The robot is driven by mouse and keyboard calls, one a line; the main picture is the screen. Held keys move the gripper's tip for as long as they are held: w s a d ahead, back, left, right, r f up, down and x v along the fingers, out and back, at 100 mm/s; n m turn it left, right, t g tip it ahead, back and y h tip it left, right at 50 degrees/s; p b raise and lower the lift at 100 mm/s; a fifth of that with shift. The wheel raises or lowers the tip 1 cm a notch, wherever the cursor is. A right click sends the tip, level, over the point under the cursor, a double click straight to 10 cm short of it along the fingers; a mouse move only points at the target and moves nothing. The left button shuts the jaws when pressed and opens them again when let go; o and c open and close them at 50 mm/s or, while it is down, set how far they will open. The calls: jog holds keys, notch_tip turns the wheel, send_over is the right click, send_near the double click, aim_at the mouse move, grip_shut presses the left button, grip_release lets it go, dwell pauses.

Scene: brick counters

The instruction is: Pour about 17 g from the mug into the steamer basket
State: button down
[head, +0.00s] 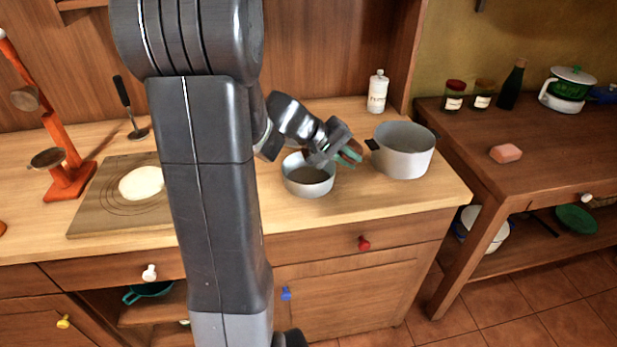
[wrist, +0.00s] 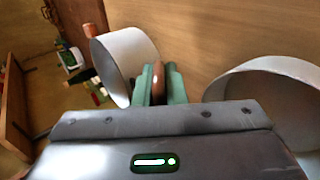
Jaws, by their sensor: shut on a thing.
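My gripper (head: 347,155), with green fingers, is above the right rim of a smaller pale round vessel (head: 309,187), which I take for the steamer basket. Its inside looks grey-brown; I cannot tell its contents. In the wrist view the green fingers (wrist: 160,84) are shut on a narrow brown piece (wrist: 158,82), likely part of the mug. The rest of the mug is hidden or cannot be made out, so its tilt and contents are unclear. No falling stream can be seen.
A larger grey pot (head: 405,160) with a dark handle stands close on the right. A white bottle (head: 377,92) is behind. A board with a pale round (head: 141,183) and an orange stand (head: 66,165) are left. The counter's right front is clear.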

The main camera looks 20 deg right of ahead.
jog(key=shift+f+h+b, duration=0.15)
jog(key=shift+h+b, duration=0.35)
jog(key=shift+b, duration=0.25)
jog(key=h+b, duration=0.2)
jog(key=b, duration=0.1)
jog(key=shift+f+g+b, duration=0.3)
jog(key=shift+f, duration=0.05)
jog(key=shift+r+h, duration=0.5)
jog(key=shift+r, duration=0.45)
jog(key=shift+a+r+h, duration=0.1)
jog(key=shift+r+h, duration=0.3)
jog(key=shift+r, duration=0.05)
jog(key=shift+w+a+f+b, duration=0.15)
jog(key=shift+a+b, duration=0.05)
jog(key=shift+b, duration=0.75)
jog(key=shift+a+r+h, duration=0.1)
jog(key=shift+r+h, duration=0.2)
jog(key=shift+r, duration=0.1)
jog(key=shift+a+r+g+h+b, duration=0.25)
jog(key=shift+a+h+b, duration=0.3)
jog(key=shift+b, duration=0.55)
jog(key=shift+w+a+r+g+h+b, duration=0.1)
jog(key=shift+a+r+g+h+b, duration=0.2)
jog(key=shift+h+b, duration=1.1)
jog(key=shift+w+a+r+g+h+b, duration=0.15)
jog(key=shift+r+h+b, duration=0.15)
jog(key=shift+b, duration=2.1)
